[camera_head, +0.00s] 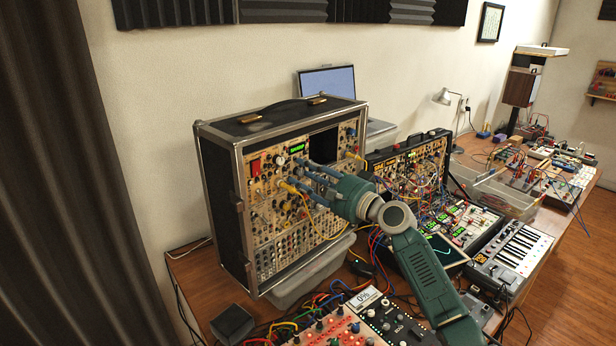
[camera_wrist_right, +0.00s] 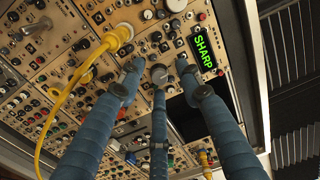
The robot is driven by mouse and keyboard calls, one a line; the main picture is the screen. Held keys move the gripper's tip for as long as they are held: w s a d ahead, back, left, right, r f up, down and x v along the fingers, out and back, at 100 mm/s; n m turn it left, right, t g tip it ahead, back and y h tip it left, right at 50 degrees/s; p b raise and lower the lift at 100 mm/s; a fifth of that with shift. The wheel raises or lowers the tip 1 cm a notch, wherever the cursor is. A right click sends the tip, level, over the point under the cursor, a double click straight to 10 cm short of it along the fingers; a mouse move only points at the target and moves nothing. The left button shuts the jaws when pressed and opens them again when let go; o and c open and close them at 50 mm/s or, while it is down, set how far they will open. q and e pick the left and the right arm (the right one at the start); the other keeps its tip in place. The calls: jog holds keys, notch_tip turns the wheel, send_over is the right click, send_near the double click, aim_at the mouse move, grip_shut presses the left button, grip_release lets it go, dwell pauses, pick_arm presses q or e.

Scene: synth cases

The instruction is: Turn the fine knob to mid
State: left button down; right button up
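A tan synth panel (camera_head: 262,262) in a tall black case with metal edges faces my right gripper (camera_head: 303,179). In the right wrist view the blue fingers of the right gripper (camera_wrist_right: 160,73) are spread apart close to the panel. A small grey knob (camera_wrist_right: 159,70) shows between the fingertips, partly hidden by the middle finger; I cannot read its label or pointer. A green display reading "SHARP" (camera_wrist_right: 204,47) is right of the fingers; it also shows in the head view (camera_head: 297,149). My left gripper is not in view.
A yellow cable (camera_wrist_right: 62,98) with a thick yellow plug (camera_wrist_right: 122,33) hangs close left of the fingers. A second patched case (camera_head: 412,160), a keyboard (camera_head: 512,248) and a red-panelled unit (camera_head: 330,331) crowd the table. A laptop (camera_head: 328,82) stands behind.

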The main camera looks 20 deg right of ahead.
jog(key=v, duration=1.2)
